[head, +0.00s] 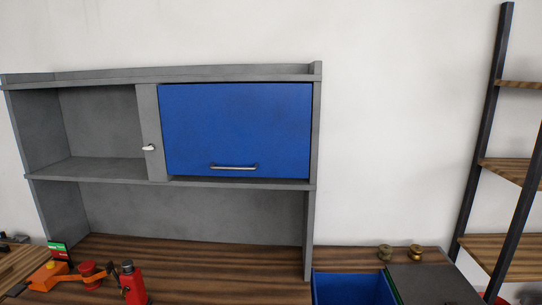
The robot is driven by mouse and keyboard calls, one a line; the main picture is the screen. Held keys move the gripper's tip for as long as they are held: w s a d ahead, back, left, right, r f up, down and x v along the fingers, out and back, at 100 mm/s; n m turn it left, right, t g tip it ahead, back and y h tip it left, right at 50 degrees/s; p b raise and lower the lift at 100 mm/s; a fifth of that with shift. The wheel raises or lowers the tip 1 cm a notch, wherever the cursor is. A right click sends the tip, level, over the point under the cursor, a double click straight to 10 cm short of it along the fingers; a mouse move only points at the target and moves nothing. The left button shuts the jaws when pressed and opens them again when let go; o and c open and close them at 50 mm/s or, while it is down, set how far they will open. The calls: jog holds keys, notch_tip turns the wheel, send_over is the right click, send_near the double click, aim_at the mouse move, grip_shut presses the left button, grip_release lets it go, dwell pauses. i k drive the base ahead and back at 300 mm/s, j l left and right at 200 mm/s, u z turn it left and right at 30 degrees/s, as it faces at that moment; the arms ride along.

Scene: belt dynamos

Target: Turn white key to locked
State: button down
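A small white key (149,147) sits on the grey upright panel (151,120) just left of the blue cabinet door. It lies roughly horizontal in this view, and its lock markings are too small to read. The blue door (235,128) is shut, with a metal bar handle (233,167) near its lower edge. My gripper is not in view.
The grey shelf unit (100,186) stands on a wooden desktop (210,262), with an empty open compartment at left. Red and orange devices (90,272) stand at the front left. A blue bin (352,289) is at the front right. A shelf rack (489,130) stands at the far right.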

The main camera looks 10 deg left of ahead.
aim_at(151, 147)
jog(key=j, duration=0.6)
jog(key=i+j, duration=0.15)
jog(key=j, duration=0.4)
jog(key=j+u, duration=0.1)
jog(key=j, duration=0.5)
jog(key=i+j, duration=0.15)
jog(key=j, duration=0.4)
jog(key=i+j, duration=0.1)
jog(key=j, duration=0.5)
